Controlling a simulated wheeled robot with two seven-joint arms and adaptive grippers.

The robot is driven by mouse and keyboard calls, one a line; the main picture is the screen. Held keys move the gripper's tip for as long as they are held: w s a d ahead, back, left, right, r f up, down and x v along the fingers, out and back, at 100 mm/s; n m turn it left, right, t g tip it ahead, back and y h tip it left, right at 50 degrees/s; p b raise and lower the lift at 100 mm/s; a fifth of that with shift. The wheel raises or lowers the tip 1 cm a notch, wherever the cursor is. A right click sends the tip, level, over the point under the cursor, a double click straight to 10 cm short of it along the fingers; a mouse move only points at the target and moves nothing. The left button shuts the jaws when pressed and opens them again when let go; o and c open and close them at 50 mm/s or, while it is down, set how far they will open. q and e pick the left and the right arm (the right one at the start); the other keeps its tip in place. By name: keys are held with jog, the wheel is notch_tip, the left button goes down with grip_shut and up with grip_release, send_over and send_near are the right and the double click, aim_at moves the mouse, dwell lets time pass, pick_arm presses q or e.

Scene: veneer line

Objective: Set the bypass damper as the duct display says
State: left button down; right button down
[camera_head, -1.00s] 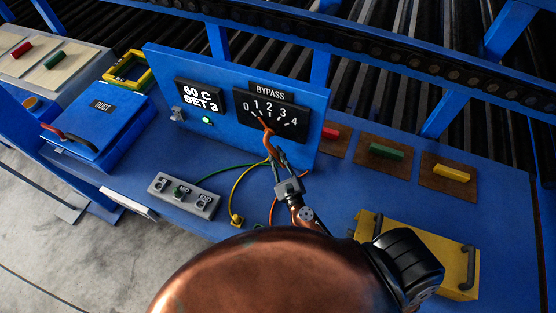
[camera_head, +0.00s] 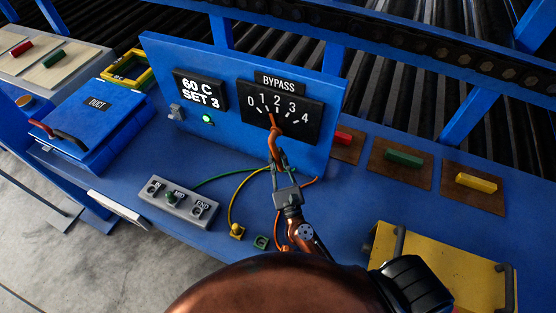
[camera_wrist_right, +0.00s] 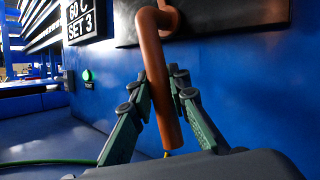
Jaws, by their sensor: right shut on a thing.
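The duct display (camera_head: 199,89) on the blue panel reads "60 C SET 3" in white. My right gripper (camera_head: 278,163) is shut on the lever's hanging handle. In the right wrist view, the fingers of the gripper (camera_wrist_right: 160,92) stand on both sides of the orange handle (camera_wrist_right: 160,110). The dial's numbers are out of that view. My left gripper is not in view.
The blue DUCT box (camera_head: 98,113) is left; a yellow handled box (camera_head: 440,270) is right. Coloured blocks lie behind it.

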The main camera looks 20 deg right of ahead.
jog(key=shift+d+r, duration=0.1)
jog(key=shift+r, duration=0.2)
jog(key=c, duration=2.2)
grip_release()
jog(key=shift+c, duration=0.2)
jog(key=o, duration=0.4)
jog(key=shift+w+f, duration=0.1)
jog(key=shift+f, duration=0.05)
